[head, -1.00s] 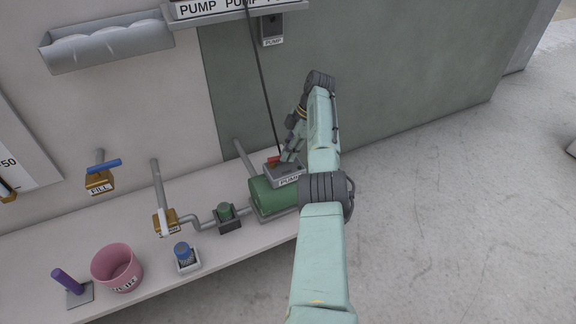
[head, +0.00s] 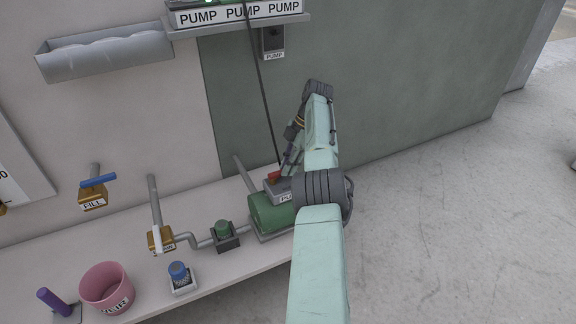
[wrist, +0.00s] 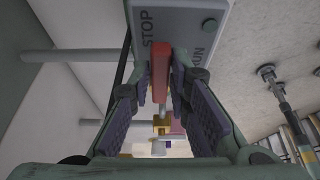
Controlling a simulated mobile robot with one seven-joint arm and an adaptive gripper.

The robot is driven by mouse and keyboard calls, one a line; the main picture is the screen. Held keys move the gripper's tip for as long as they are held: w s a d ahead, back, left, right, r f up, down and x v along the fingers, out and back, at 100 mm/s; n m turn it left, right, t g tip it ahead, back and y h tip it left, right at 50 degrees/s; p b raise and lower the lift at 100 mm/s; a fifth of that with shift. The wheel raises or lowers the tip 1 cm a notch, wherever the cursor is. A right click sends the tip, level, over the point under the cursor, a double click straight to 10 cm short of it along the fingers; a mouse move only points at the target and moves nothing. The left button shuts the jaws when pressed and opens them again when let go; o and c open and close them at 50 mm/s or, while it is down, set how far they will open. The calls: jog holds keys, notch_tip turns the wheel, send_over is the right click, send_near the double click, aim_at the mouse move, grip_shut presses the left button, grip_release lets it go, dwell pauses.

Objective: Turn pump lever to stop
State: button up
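The red pump lever (wrist: 160,72) is on a grey box (wrist: 183,18) marked STOP and RUN in the wrist view. The lever runs down the picture from between the two words, close below STOP. My gripper (wrist: 162,78) has its fingers apart, one on each side of the lever. I cannot tell whether either pad touches it. In the head view the red lever (head: 274,176) shows on top of the box over the green pump (head: 268,212). My gripper (head: 288,166) is there beside it, partly hidden by my arm.
A thin dark cable hangs down to the pump box. Left along the bench (head: 215,275) are a green-capped fitting (head: 223,230), a brass valve (head: 160,240), a blue-topped item (head: 178,271) and a pink bucket (head: 105,287). A PUMP switch box (head: 273,40) is on the wall. The floor at right is clear.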

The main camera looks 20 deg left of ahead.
jog(key=o, duration=0.4)
jog(key=shift+c, duration=0.2)
notch_tip(320, 180, up, 10)
dwell(0.4)
